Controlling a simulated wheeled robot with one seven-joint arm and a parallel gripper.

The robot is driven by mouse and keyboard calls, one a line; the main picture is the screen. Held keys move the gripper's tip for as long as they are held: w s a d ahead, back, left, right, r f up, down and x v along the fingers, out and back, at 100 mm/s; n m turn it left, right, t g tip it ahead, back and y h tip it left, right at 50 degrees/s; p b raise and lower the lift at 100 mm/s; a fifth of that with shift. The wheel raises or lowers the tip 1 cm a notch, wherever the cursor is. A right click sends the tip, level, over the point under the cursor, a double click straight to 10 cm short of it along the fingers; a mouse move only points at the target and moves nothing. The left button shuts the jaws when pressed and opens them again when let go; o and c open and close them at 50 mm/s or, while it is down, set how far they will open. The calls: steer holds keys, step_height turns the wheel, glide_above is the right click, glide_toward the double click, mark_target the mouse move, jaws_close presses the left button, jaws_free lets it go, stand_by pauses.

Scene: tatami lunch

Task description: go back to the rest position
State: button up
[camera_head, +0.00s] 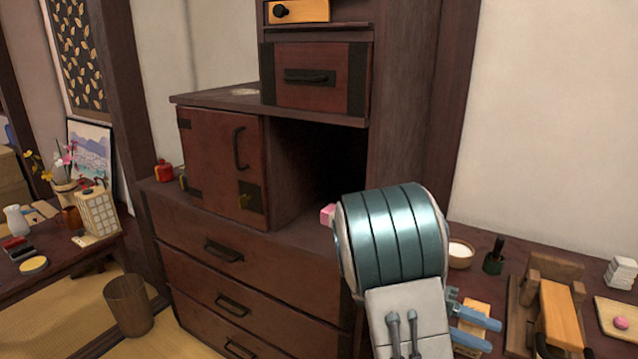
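My arm rises at the lower middle right, with a teal banded joint and a pale grey link below it. My gripper (486,333) shows partly to the right of that link. Its two blue fingers point right and stand apart, with a light wooden piece (478,323) visible behind the gap. I see nothing held between them. The gripper's base is hidden behind my arm. The fingers appear over or in front of the low dark table at the right; I cannot tell how far above it they are.
A dark red cabinet (235,290) fills the middle, with an open dark compartment and a small pink thing (327,214) at its edge. At right are a wooden press-like stand (560,318), a bowl (461,254) and a tray (612,326). A bin (128,305) stands on the left floor.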

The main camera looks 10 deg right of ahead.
steer(key=s+a+r+n+t+y+p, duration=0.2)
steer(key=a+r+t+y+p, duration=0.4)
steer(key=a+r+p, duration=0.3)
steer(key=s+a+r+n+t+y+p, duration=0.3)
steer(key=a+r+n+t+y+p, duration=0.1)
steer(key=a+r+t+y+p, duration=0.3)
step_height(320, 180, up, 3)
steer(key=a+p, duration=0.2)
steer(key=shift+s+a+r+n+t+y+p, duration=0.2)
steer(key=shift+s+a+n+t+y+p, duration=0.1)
steer(key=shift+y+p, duration=0.1)
steer(key=shift+c, duration=0.4)
